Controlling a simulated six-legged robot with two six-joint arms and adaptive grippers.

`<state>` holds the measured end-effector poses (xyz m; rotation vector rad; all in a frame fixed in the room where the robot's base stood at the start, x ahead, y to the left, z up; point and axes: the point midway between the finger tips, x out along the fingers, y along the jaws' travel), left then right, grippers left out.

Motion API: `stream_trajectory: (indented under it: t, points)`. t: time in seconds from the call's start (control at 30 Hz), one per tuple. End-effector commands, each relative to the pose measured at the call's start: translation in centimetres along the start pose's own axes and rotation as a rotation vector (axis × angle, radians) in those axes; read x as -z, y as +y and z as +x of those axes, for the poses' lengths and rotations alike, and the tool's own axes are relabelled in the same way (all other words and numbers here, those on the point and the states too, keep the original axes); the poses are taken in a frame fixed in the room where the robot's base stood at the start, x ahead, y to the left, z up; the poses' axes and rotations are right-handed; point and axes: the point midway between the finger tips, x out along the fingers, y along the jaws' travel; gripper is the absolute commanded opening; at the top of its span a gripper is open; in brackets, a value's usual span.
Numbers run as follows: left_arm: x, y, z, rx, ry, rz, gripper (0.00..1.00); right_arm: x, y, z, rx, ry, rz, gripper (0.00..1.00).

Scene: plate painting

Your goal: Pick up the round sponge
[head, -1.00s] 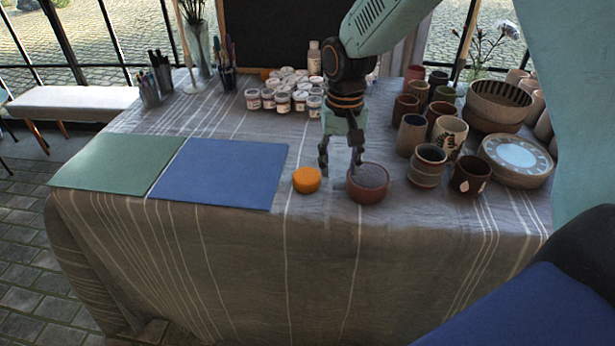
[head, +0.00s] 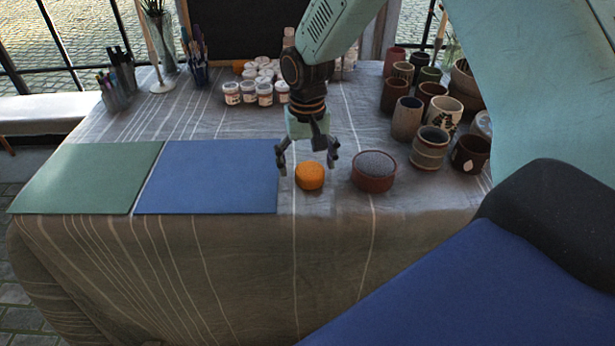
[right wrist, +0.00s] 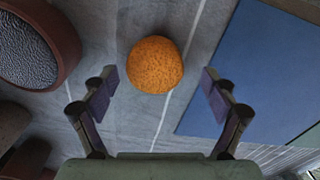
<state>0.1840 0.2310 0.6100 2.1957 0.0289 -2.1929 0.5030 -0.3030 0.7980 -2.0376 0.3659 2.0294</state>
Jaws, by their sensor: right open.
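The round sponge (head: 310,176) is orange and lies on the cloth-covered table, between the blue mat and a reddish-brown bowl. My right gripper (head: 308,168) is open, with its fingers spread just behind and above the sponge in the head view. In the right wrist view the sponge (right wrist: 155,65) sits centred ahead of the two spread fingertips (right wrist: 158,88), with nothing between them touching it. My left gripper is not in view.
The reddish-brown bowl (head: 374,171) with a grey speckled filling stands close right of the sponge. A blue mat (head: 207,177) and a green mat (head: 87,178) lie to the left. Several cups (head: 430,148) stand at right, paint jars (head: 265,93) behind.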

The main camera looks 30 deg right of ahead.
Motion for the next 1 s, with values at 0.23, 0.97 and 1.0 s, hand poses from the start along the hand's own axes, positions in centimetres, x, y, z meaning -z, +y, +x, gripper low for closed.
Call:
stream_trajectory:
  t: [0.23, 0.97, 1.0]
  points:
    - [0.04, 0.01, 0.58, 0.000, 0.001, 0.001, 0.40, -0.19, 0.32, 1.68, 0.000, 0.000, 0.002, 0.86]
    - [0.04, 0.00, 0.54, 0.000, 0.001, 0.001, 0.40, 0.16, 0.13, 1.61, -0.001, -0.001, 0.003, 0.39]
    - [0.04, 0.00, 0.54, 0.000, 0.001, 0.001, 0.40, 0.16, 0.13, 1.61, -0.001, -0.001, 0.003, 0.39]
